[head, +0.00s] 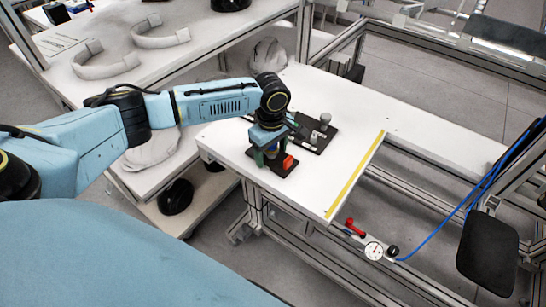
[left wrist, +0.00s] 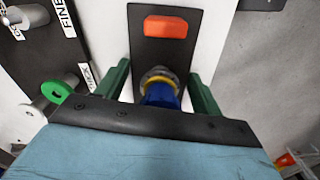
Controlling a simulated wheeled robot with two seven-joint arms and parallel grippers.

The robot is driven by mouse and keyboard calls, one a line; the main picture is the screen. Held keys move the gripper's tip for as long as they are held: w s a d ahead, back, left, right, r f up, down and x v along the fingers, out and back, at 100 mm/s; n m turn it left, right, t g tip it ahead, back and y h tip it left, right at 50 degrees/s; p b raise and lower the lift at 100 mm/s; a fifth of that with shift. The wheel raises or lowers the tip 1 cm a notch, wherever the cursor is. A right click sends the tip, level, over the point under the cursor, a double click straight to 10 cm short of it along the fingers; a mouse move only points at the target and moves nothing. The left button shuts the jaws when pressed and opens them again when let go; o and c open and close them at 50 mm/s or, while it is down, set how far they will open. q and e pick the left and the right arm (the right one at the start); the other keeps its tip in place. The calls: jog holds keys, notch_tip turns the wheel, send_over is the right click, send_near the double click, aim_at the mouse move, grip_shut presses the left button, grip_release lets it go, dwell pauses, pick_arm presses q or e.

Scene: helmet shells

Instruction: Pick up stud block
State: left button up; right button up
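My left gripper (head: 270,156) points down over a small black plate (head: 284,172) near the front left of the white table. In the left wrist view its two green fingers (left wrist: 160,80) are apart. Between them is a blue piece with a yellow ring and a grey top (left wrist: 160,82), with visible gaps on both sides. An orange-red block (head: 288,161) lies on the same plate; it also shows in the left wrist view (left wrist: 165,27), beyond the fingers. I cannot tell for sure which piece is the stud block. My right gripper is out of view.
A second black board (head: 322,141) with grey cylinders stands just behind the gripper. A yellow strip (head: 356,174) marks the table's right part. A dial gauge (head: 374,251) and red handle (head: 355,228) sit at the front edge. White helmet shells (head: 268,55) lie nearby.

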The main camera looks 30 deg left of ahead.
pick_arm(q)
jog(key=c, duration=1.2)
jog(key=shift+w+r, duration=0.1)
grip_shut()
jog(key=shift+r, duration=0.1)
notch_tip(320, 180, up, 9)
jog(key=shift+f+p, duration=0.1)
jog(key=shift+p, duration=0.85)
jog(key=shift+r, duration=0.55)
jog(key=s+d+r+m, duration=0.5)
jog(key=d+m, duration=0.4)
jog(key=m, duration=0.5)
jog(key=shift+s+r+m, duration=0.15)
jog(key=shift+r+m, duration=0.25)
jog(key=shift+r, duration=0.5)
